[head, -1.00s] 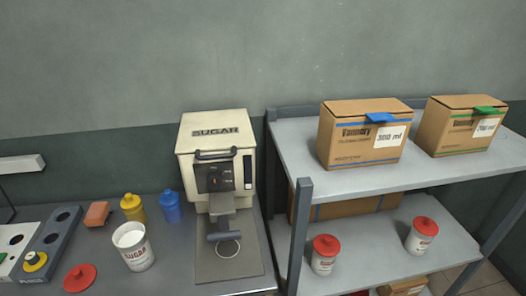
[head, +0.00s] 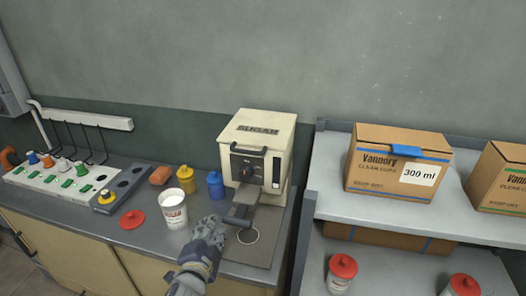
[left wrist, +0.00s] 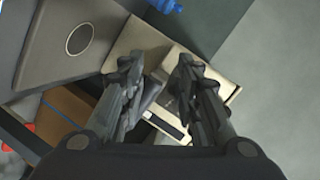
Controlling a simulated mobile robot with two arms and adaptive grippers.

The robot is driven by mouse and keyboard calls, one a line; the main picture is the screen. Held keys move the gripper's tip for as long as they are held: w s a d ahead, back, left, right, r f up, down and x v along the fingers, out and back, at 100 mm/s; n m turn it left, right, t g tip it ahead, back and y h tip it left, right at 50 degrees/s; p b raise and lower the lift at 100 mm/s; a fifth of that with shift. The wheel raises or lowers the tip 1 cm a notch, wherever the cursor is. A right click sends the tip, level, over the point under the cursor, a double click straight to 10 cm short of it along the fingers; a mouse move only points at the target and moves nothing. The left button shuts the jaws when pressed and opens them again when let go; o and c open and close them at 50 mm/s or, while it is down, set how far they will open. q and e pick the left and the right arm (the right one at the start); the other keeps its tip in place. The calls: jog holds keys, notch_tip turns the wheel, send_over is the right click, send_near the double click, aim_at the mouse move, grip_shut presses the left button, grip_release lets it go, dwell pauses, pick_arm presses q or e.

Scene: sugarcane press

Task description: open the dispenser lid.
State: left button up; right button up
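The cream dispenser (head: 257,150) marked SUGAR stands at the back of the counter in the head view. Its top lid (head: 260,124) looks shut, and a dark bar handle (head: 248,148) runs along the upper front. A lever and spout (head: 241,215) stick out below. My left gripper (head: 212,226) is in front of the dispenser, low and to its left, apart from the lid. In the left wrist view, the two fingers (left wrist: 158,62) are spread with nothing clearly held, and part of the dispenser (left wrist: 135,38) shows beyond them. My right gripper is not in view.
A white sugar cup (head: 173,213), a yellow bottle (head: 186,179) and a blue bottle (head: 215,185) stand left of the dispenser. A red lid (head: 132,219) lies farther left. The shelf (head: 330,165) with cardboard boxes (head: 398,162) stands close on the right.

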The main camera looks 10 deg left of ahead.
aim_at(246, 152)
pick_arm(q)
jog(key=w+d+r+m+t+h, duration=0.1)
jog(key=w+d+r+m+t, duration=0.2)
jog(key=r, duration=0.4)
jog(key=w+d+r+m+t+h, duration=0.2)
jog(key=r+m, duration=0.2)
jog(key=r, duration=0.2)
jog(key=shift+m, duration=0.3)
jog(key=shift+w+d+r+p, duration=0.1)
jog(key=shift+w+r+p, duration=0.35)
jog(key=shift+w, duration=1.3)
jog(key=shift+w+d+r+p, duration=0.1)
jog(key=shift+w+r+p, duration=0.35)
jog(key=shift+w, duration=1.3)
jog(key=shift+w+d+r+p, duration=0.1)
jog(key=shift+w+r+p, duration=0.35)
jog(key=shift+w, duration=1.3)
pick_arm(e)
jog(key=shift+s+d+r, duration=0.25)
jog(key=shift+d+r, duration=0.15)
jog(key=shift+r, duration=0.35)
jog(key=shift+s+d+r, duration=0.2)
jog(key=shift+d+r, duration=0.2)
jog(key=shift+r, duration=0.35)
pick_arm(q)
jog(key=shift+f, duration=0.15)
grip_shut()
